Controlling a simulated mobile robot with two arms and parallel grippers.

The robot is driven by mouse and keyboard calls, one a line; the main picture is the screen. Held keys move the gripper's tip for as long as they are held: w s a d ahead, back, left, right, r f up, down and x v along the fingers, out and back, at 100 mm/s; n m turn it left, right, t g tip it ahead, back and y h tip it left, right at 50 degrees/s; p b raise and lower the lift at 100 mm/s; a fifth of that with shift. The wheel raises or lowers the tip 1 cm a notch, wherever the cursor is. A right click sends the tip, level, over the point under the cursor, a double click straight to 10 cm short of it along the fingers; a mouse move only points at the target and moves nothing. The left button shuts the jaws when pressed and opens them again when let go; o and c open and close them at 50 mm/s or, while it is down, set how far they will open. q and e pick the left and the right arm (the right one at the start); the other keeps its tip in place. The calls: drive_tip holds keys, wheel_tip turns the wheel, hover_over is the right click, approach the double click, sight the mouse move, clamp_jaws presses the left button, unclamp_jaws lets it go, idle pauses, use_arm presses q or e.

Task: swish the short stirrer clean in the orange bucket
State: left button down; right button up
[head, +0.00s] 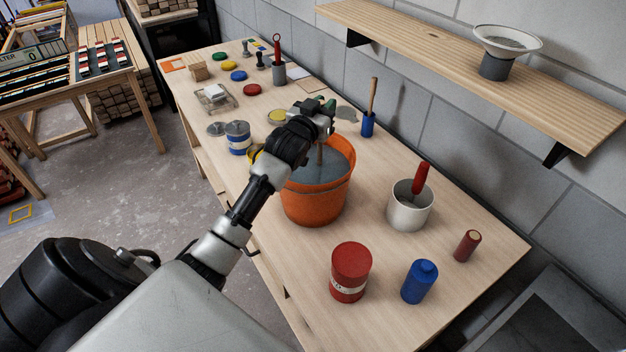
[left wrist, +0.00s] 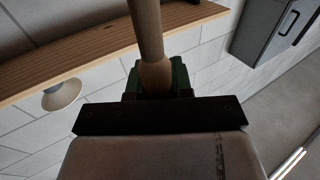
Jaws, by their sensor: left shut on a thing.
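The orange bucket (head: 312,200) stands on the wooden workbench, with grey liquid (head: 338,168) inside. My left gripper (head: 321,118) is above the bucket and shut on a wooden stirrer (head: 320,154). The stirrer points down into the bucket; its lower end is hidden in the bucket or its liquid. In the left wrist view, the stirrer's pale wooden shaft (left wrist: 148,35) shows between the green fingers. My right gripper is not in view.
A grey pot (head: 408,212) with a red-handled tool, a red can (head: 350,275) and a blue bottle (head: 419,284) stand near the bucket. A blue holder (head: 367,127) with a wooden stick is behind it. A wall shelf (head: 450,55) overhangs the bench's back.

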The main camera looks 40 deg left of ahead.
use_arm(q)
wheel_tip(320, 180, up, 6)
drive_tip(key=p, duration=0.4)
drive_tip(key=shift+f, duration=0.2)
idle(0.7)
